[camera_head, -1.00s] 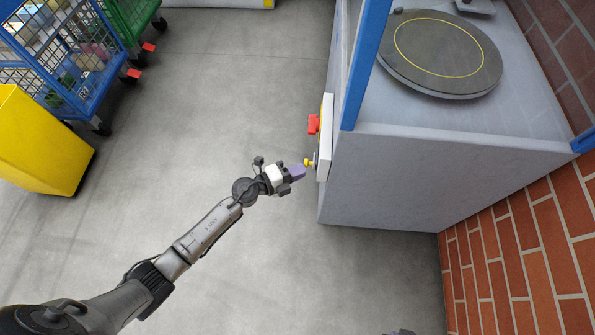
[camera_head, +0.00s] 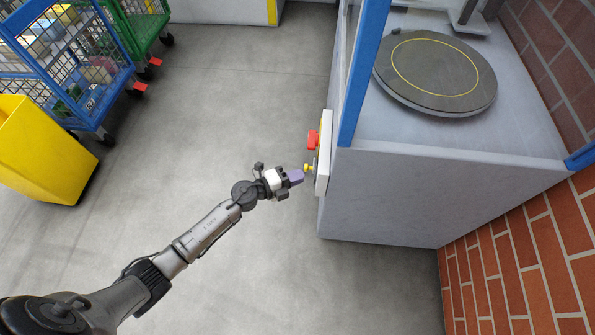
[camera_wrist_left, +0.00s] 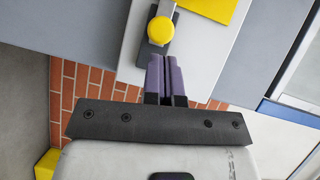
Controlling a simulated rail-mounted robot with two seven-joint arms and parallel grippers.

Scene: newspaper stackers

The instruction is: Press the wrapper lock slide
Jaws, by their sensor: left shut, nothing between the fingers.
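The wrapper lock slide shows in the left wrist view as a yellow round knob (camera_wrist_left: 161,30) on a dark grey bracket, set on a pale panel (camera_wrist_left: 205,50). In the head view the yellow knob (camera_head: 309,168) sticks out from the panel (camera_head: 324,150) on the side of the wrapper machine, below a red part (camera_head: 312,140). My left gripper (camera_head: 296,177) is shut and empty, its purple fingers just left of and below the knob. In the wrist view the shut fingertips (camera_wrist_left: 164,60) lie just below the knob; I cannot tell whether they touch. My right gripper is out of view.
The wrapper machine (camera_head: 400,190) has a dark turntable (camera_head: 435,72) on top and a blue post (camera_head: 364,75). A brick wall (camera_head: 530,255) stands at the right. A yellow bin (camera_head: 40,150) and a blue mesh cart (camera_head: 75,70) stand at the left. The floor between is clear.

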